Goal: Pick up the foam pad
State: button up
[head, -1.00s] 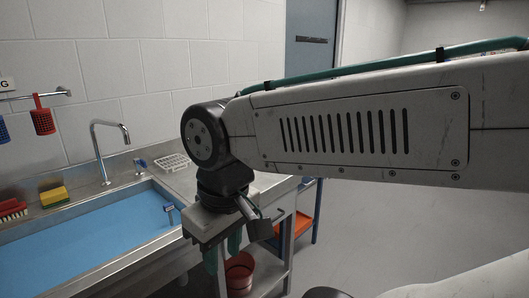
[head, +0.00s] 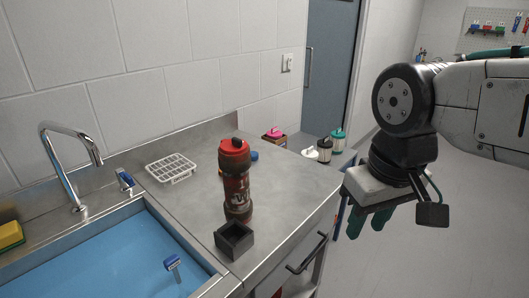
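No item is plainly recognisable as a foam pad. A yellow sponge (head: 11,235) with a darker underside lies on the sink rim at the left edge, partly cut off by the frame. A small black square block (head: 234,241) with a hollow top sits at the counter's front edge, right of the sink; its material is unclear. My gripper (head: 367,228) hangs fingers down to the right of the counter, well away from both. Its teal fingers stand apart, with nothing seen between them.
A red-capped, dirty cylinder (head: 236,182) stands behind the black block. A white wire rack (head: 171,168) lies farther back. The sink (head: 101,263) holds blue liquid and a small blue-handled tool (head: 173,272).

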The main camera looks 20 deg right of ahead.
aim_at(255, 154)
jog(key=k, duration=0.5)
jog(key=z, duration=1.55)
jog(key=i, duration=1.1)
jog(key=u, duration=2.4)
jog(key=i, duration=0.5)
jog(key=u, duration=0.1)
